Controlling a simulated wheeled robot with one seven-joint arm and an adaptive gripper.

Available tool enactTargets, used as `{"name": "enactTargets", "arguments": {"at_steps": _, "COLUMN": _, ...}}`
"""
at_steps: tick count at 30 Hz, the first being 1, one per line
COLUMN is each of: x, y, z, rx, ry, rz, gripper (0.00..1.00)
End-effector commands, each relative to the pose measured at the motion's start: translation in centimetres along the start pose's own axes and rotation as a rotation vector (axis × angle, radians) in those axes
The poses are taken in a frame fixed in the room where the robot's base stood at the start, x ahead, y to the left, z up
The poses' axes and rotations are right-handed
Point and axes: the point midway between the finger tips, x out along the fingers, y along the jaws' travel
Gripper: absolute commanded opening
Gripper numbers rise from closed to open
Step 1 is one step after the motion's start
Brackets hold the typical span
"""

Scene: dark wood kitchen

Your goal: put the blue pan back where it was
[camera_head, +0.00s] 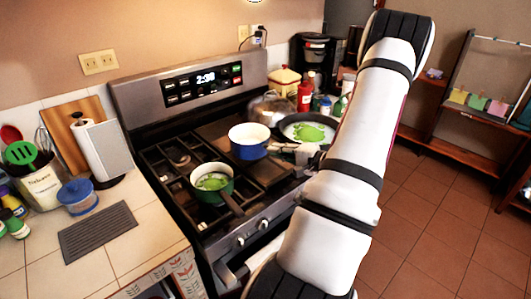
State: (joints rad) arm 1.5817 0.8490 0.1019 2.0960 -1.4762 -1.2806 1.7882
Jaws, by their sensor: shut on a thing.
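The blue pan (247,152) has a white inside and looks empty. It is at the middle right of the stove (166,159), over or on the grates; I cannot tell if its base touches them. Its handle points right to my gripper (297,150), which is shut on it. The fingertips are small and partly hidden by my arm.
A green pot (212,192) with something green inside sits on the front left grates, its handle pointing toward the front. A wide pan (291,128) with a green item stands behind my gripper. A metal pot (270,106) and a red bottle (305,95) are at the back. Left counter has a grey mat (98,231).

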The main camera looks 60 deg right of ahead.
Motion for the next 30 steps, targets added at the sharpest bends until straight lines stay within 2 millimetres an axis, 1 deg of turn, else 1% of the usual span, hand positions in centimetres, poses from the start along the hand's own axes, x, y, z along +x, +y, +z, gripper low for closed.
{"name": "enactTargets", "arguments": {"at_steps": 1, "x": 1.2, "y": -0.2, "z": -0.6, "rx": -0.003, "ry": -0.002, "rz": -0.004, "gripper": 0.00}}
{"name": "enactTargets", "arguments": {"at_steps": 3, "x": 2.4, "y": -0.3, "z": -1.2, "rx": -0.004, "ry": -0.002, "rz": -0.004, "gripper": 0.00}}
{"name": "enactTargets", "arguments": {"at_steps": 6, "x": 3.7, "y": -0.5, "z": -1.9, "rx": -0.002, "ry": 0.000, "rz": -0.004, "gripper": 0.00}}
{"name": "enactTargets", "arguments": {"at_steps": 9, "x": 4.5, "y": -0.6, "z": -2.4, "rx": -0.002, "ry": 0.000, "rz": -0.003, "gripper": 0.00}}
{"name": "enactTargets", "arguments": {"at_steps": 14, "x": 5.2, "y": -0.7, "z": -2.7, "rx": -0.001, "ry": 0.000, "rz": -0.003, "gripper": 0.00}}
{"name": "enactTargets", "arguments": {"at_steps": 17, "x": 6.1, "y": -0.8, "z": -3.2, "rx": -0.003, "ry": -0.001, "rz": -0.005, "gripper": 0.00}}
{"name": "enactTargets", "arguments": {"at_steps": 18, "x": 6.1, "y": 0.1, "z": -3.2, "rx": 0.003, "ry": 0.001, "rz": -0.003, "gripper": 0.00}}
{"name": "enactTargets", "arguments": {"at_steps": 21, "x": 6.4, "y": 1.7, "z": -3.1, "rx": 0.004, "ry": 0.001, "rz": -0.003, "gripper": 0.00}}
{"name": "enactTargets", "arguments": {"at_steps": 23, "x": 6.5, "y": 2.4, "z": -3.2, "rx": 0.003, "ry": 0.001, "rz": -0.003, "gripper": 0.00}}
{"name": "enactTargets", "arguments": {"at_steps": 25, "x": 6.6, "y": 2.7, "z": -3.2, "rx": 0.000, "ry": 0.001, "rz": -0.004, "gripper": 0.00}}
{"name": "enactTargets", "arguments": {"at_steps": 30, "x": 6.6, "y": 2.7, "z": -3.2, "rx": -0.002, "ry": 0.001, "rz": -0.004, "gripper": 0.00}}
